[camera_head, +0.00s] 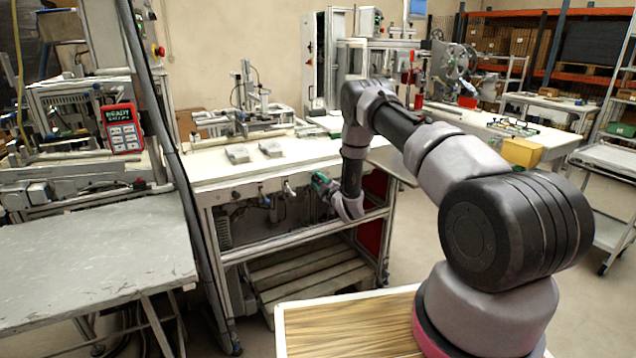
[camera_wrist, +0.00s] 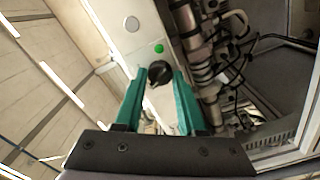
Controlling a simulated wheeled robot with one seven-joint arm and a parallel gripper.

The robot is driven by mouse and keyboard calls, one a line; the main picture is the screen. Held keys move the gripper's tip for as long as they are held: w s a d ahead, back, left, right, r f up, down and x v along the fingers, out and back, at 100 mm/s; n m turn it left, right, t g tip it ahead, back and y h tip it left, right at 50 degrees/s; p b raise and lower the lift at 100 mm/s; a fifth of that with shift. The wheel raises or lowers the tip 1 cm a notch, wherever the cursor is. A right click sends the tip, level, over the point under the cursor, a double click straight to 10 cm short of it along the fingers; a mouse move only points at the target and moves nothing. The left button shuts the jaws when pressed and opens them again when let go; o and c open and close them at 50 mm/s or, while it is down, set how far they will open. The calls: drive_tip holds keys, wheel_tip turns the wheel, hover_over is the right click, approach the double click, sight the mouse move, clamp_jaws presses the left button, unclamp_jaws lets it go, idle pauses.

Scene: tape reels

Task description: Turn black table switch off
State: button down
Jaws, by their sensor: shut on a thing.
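The black table switch (camera_wrist: 158,73) is a round knob on a pale panel, seen in the wrist view. It sits between the green fingertips of my gripper (camera_wrist: 160,78), which is shut on it. The angle of the knob is hard to tell. In the head view my gripper (camera_head: 320,184) reaches the front of the white workbench (camera_head: 215,182), below its top edge. The switch cannot be made out there.
Pipes and cables (camera_wrist: 215,70) run close to the right finger. A grey table (camera_head: 90,260) stands at left in the head view.

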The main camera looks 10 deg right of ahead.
drive_tip(key=shift+f+n, duration=0.1)
drive_tip(key=shift+n, duration=0.7)
drive_tip(key=c, duration=0.5)
unclamp_jaws()
drive_tip(key=shift+s, duration=0.15)
drive_tip(key=v, duration=1)
drive_tip(key=shift+s, duration=0.3)
drive_tip(key=shift+d, duration=0.1)
